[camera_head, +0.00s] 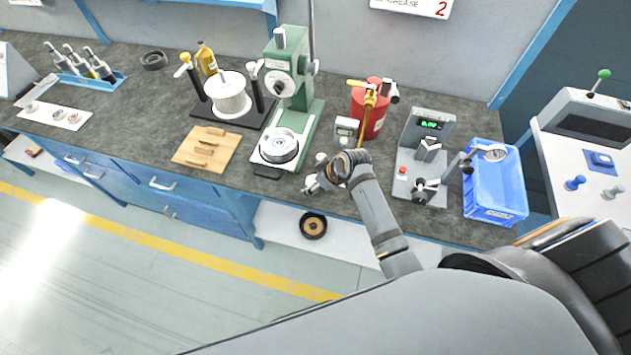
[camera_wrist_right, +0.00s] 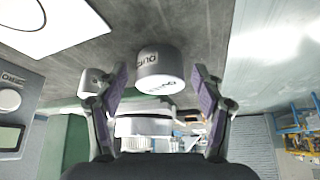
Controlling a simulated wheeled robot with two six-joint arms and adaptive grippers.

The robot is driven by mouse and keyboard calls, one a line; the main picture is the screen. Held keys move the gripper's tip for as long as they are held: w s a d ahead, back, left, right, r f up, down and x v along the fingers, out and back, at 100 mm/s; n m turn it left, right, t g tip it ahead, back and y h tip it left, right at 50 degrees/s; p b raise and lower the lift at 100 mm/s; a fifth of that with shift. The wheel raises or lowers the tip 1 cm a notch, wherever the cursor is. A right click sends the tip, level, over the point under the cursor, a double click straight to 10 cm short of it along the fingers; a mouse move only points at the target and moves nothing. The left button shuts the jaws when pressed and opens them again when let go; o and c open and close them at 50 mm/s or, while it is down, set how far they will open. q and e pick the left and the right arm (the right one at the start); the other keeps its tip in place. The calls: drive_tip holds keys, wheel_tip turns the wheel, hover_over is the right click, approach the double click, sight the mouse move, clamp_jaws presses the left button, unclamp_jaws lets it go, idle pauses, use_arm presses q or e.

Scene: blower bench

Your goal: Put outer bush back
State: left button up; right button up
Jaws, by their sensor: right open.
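The outer bush (camera_wrist_right: 160,68) is a short grey metal cylinder with dark lettering, only partly readable. In the right wrist view it lies between the two fingers of my right gripper (camera_wrist_right: 158,88), with visible gaps on both sides. My right gripper is open and low over the bench; it also shows in the head view (camera_head: 322,178), left of my forearm. A second, smaller-looking grey cylinder (camera_wrist_right: 90,80) is beside the left finger, partly hidden by it. In the head view my gripper blurs with the small parts there. My left gripper is in neither view.
A green press (camera_head: 308,112) with a round metal part (camera_head: 279,146) stands left of my gripper. A red can (camera_head: 374,115), a small display box (camera_head: 346,127), a gauge stand (camera_head: 425,160) and a blue bin (camera_head: 495,190) are behind and right. A wooden board (camera_head: 207,148) lies left.

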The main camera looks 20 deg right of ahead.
drive_tip(key=shift+d+r, duration=0.1)
drive_tip(key=shift+r, duration=0.2)
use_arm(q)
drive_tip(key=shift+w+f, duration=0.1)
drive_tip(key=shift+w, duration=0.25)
use_arm(e)
drive_tip(key=v, duration=1.1)
drive_tip(key=shift+s+r, duration=0.2)
drive_tip(key=shift+r, duration=0.1)
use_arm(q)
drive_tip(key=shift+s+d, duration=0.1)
use_arm(e)
drive_tip(key=shift+d, duration=0.1)
